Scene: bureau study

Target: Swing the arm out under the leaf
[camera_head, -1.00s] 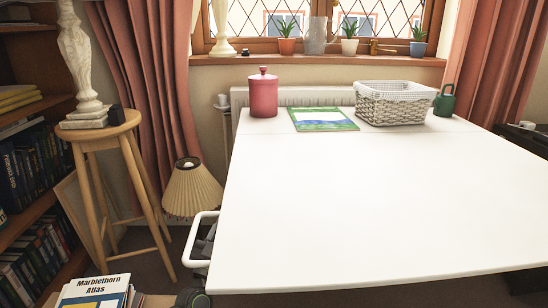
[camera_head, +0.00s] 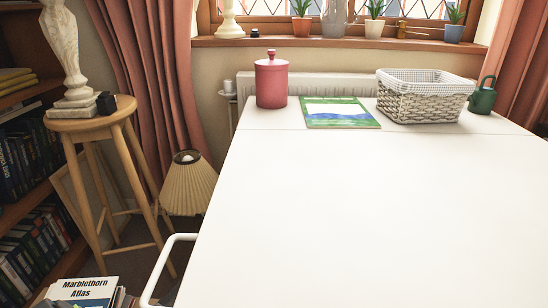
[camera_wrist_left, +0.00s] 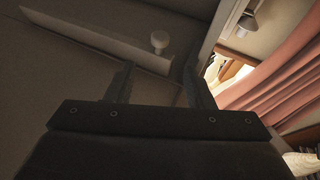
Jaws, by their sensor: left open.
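The white table leaf (camera_head: 370,210) fills the middle and right of the head view and looks level. A thin seam divides it from the fixed top (camera_head: 345,118) at the back. In the left wrist view, a pale flat bar (camera_wrist_left: 95,38) runs under the dim underside, with a small round knob (camera_wrist_left: 159,40) near its end. It looks like the support arm, lying along the frame. My left gripper (camera_wrist_left: 160,75) is open and empty, its fingers just short of the knob. Neither gripper shows in the head view.
A pleated lamp (camera_head: 188,185) and wooden stool (camera_head: 92,125) stand left. A white curved bar (camera_head: 165,262) shows beside the leaf's edge.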

